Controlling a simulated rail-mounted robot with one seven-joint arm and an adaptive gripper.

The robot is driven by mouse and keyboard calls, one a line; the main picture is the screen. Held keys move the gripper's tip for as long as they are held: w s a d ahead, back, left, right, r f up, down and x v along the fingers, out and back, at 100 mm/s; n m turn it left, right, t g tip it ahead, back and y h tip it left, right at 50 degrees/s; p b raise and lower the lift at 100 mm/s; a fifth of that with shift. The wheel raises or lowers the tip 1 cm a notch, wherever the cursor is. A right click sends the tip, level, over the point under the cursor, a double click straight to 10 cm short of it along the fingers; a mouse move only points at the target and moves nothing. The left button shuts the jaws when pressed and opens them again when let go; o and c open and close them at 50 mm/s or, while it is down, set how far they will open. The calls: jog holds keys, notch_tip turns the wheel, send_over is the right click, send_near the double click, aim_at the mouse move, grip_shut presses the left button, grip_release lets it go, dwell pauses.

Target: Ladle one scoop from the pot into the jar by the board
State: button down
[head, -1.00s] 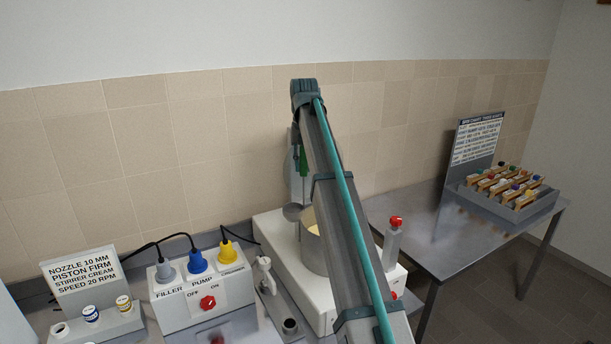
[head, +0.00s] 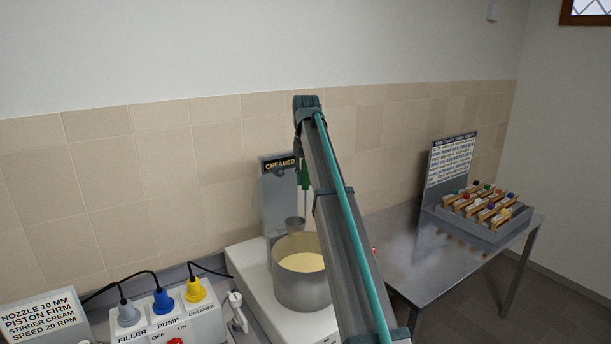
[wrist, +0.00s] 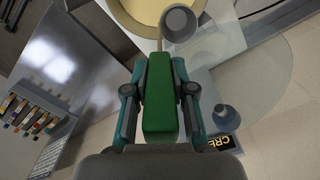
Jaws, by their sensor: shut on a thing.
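My gripper (wrist: 160,85) is shut on the green handle of the ladle (wrist: 160,110). In the head view the ladle (head: 305,175) hangs upright, its grey bowl (head: 294,224) just above the pot's back rim. The steel pot (head: 300,290) holds pale yellow cream and stands on a white base. In the wrist view the ladle bowl (wrist: 178,22) overlaps the pot's edge (wrist: 130,22) and looks grey inside, with no cream visible. I cannot single out the task's jar.
A switch box with plugs (head: 170,318) and a nozzle sign (head: 40,318) are at front left. The steel table (head: 400,240) has bare room left of the rack. My arm hides part of the pot.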

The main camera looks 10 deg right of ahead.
jog(key=shift+f+b, duration=2.05)
jog(key=shift+f, duration=7.4)
jog(key=shift+r, duration=0.15)
